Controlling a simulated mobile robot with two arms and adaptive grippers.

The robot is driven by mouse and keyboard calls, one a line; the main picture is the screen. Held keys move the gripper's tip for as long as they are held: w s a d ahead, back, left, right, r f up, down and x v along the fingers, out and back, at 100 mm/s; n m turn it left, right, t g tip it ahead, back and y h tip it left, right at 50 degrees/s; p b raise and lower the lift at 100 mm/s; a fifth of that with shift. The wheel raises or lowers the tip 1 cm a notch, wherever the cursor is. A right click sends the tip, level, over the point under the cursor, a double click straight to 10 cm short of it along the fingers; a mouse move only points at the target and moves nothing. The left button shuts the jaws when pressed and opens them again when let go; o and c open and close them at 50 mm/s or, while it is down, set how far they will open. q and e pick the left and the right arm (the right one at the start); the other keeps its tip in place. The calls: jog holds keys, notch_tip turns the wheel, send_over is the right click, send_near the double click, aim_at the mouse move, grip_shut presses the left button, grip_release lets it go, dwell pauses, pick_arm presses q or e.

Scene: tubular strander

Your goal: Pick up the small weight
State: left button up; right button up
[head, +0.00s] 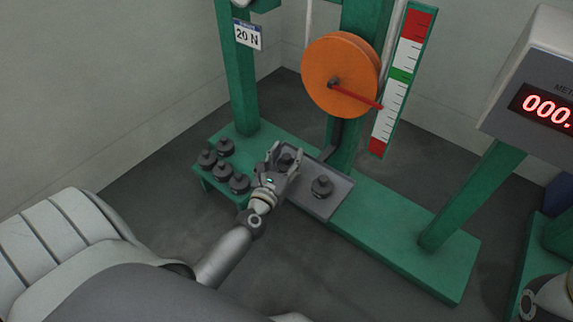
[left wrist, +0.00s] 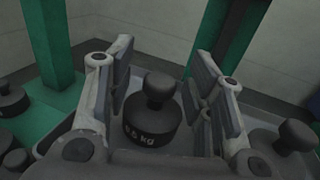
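A dark weight with a round knob and a kg marking (left wrist: 152,120) stands upright on the grey tray (head: 327,205), between the spread fingers of my left gripper (head: 283,158). In the left wrist view the gripper (left wrist: 158,85) is open, with a gap between the weight and the fingers. In the head view that weight is partly hidden by the fingers. A second dark weight (head: 322,187) stands on the same tray to the right; part of it shows in the left wrist view (left wrist: 290,140). My right gripper is not in view.
Several dark weights (head: 222,170) stand on the green stand left of my gripper. An orange wheel (head: 341,75) with a red pointer and a coloured scale (head: 402,78) rise behind the tray. A display box (head: 540,95) is at the right. The green base right of the tray is clear.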

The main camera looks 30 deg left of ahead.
pick_arm(q)
grip_shut()
jog(key=shift+r, duration=0.1)
jog(key=shift+r, duration=0.1)
